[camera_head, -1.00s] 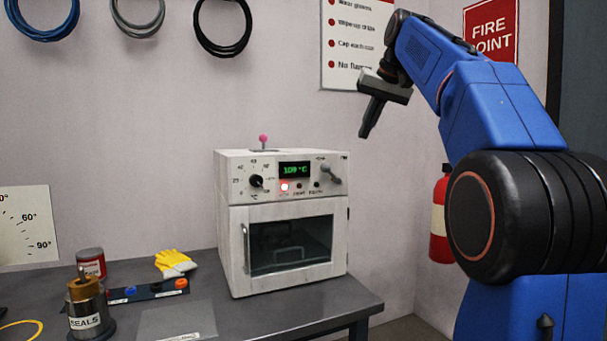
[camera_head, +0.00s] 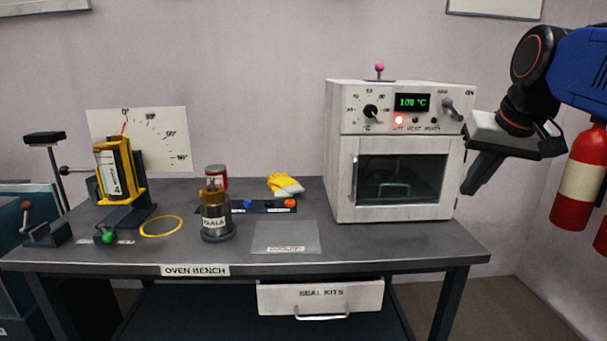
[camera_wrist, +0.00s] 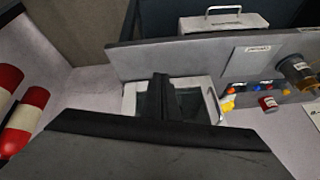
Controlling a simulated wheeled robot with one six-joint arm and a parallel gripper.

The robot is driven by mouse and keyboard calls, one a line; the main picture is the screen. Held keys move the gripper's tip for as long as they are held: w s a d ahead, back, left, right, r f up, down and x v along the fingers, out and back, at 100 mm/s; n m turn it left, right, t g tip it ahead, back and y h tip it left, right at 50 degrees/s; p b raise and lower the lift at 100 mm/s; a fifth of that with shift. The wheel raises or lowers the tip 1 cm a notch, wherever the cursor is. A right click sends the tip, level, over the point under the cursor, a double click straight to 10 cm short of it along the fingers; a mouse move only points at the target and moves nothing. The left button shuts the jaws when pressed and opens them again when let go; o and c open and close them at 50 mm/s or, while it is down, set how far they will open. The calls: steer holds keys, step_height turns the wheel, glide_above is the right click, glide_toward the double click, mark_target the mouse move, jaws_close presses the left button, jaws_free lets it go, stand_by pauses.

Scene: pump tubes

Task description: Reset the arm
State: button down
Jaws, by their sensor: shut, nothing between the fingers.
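My gripper (camera_head: 472,190) is shut and empty. In the head view it hangs at the right, pointing down and left, beside the right side of the white oven (camera_head: 342,160). In the wrist view my gripper (camera_wrist: 160,82) covers part of the oven (camera_wrist: 129,100). The oven stands on the right part of the bench (camera_head: 350,248), its door closed. Its green display reads about 108 °C and a red lamp glows. Whether the gripper touches the oven cannot be told for sure; it looks apart.
On the bench are a SEALS pot (camera_head: 216,222), a red tin (camera_head: 216,172), yellow gloves (camera_head: 284,185), a yellow ring (camera_head: 161,227), a pale plate (camera_head: 286,237) and a yellow tilting fixture (camera_head: 118,170) with a dial board. Red extinguishers (camera_head: 578,180) hang at the right. A SEAL KITS drawer (camera_head: 320,297) sits below.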

steer(key=s+a+f, duration=0.1)
steer(key=s+f, duration=0.4)
steer(key=f, duration=0.3)
steer(key=s+a+f+n, duration=0.1)
steer(key=s+f, duration=0.5)
steer(key=f, duration=0.3)
steer(key=s+a+f+n, duration=0.1)
steer(key=s+a+f, duration=0.1)
steer(key=s+f, duration=0.3)
step_height(320, 180, down, 4)
steer(key=shift+s+f+g, duration=0.1)
steer(key=shift+s+g, duration=0.15)
steer(key=shift+g, duration=0.15)
